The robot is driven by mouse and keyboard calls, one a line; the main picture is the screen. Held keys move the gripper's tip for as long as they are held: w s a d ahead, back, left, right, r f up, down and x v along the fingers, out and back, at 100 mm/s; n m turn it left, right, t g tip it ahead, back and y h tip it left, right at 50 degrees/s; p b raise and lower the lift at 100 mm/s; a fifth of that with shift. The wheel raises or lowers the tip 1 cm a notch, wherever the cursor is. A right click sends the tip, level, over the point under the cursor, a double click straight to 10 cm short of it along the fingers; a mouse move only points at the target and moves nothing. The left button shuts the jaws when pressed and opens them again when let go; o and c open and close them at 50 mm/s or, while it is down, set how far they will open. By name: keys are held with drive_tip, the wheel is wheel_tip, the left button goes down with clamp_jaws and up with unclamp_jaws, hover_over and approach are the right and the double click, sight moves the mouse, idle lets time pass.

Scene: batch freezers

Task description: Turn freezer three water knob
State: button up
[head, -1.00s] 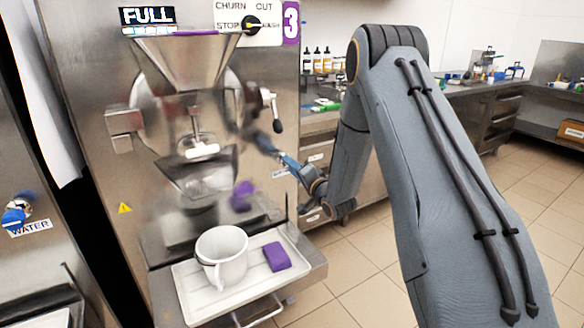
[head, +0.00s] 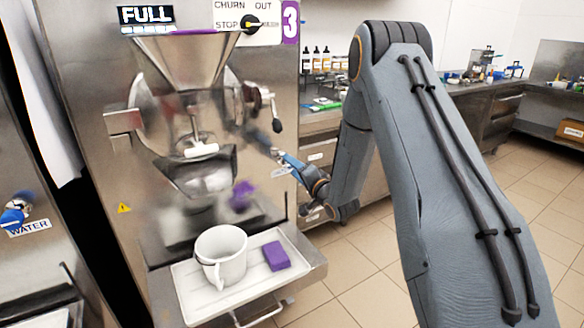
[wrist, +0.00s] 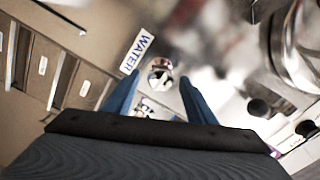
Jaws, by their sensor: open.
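Freezer three (head: 95,110) is the steel machine with a purple "3" sign (head: 290,22). In the wrist view, a round shiny water knob (wrist: 160,70) sits beside a WATER label (wrist: 138,50). My gripper (wrist: 159,80) is open, its two blue fingers on either side of the knob in the picture. I cannot tell whether they touch it or how much depth separates them. In the head view, my gripper (head: 277,153) is at the freezer's right side, and the knob is not clearly visible there.
A white tray (head: 185,290) holds a white jug (head: 221,255) and a purple block (head: 276,256). A black-tipped lever (head: 277,124) stands just above my gripper. Another machine at the left has a blue water knob (head: 13,216). Tiled floor (head: 365,265) is clear at the right.

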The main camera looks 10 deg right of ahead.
drive_tip(key=v, duration=0.6)
drive_tip(key=shift+s, duration=0.3)
drive_tip(key=shift+d, duration=0.1)
drive_tip(key=s+a+r+n+g+h+p, duration=0.1)
drive_tip(key=s+n+g, duration=0.3)
drive_tip(key=s, duration=1.6)
drive_tip(key=s+a+r+n+g+h+p, duration=0.1)
drive_tip(key=s+n+g+h, duration=0.3)
drive_tip(key=s+g, duration=0.9)
drive_tip(key=s+a+r+n, duration=0.1)
drive_tip(key=s, duration=0.5)
drive_tip(key=shift+s+h+p, duration=0.3)
drive_tip(key=shift+s+p, duration=0.1)
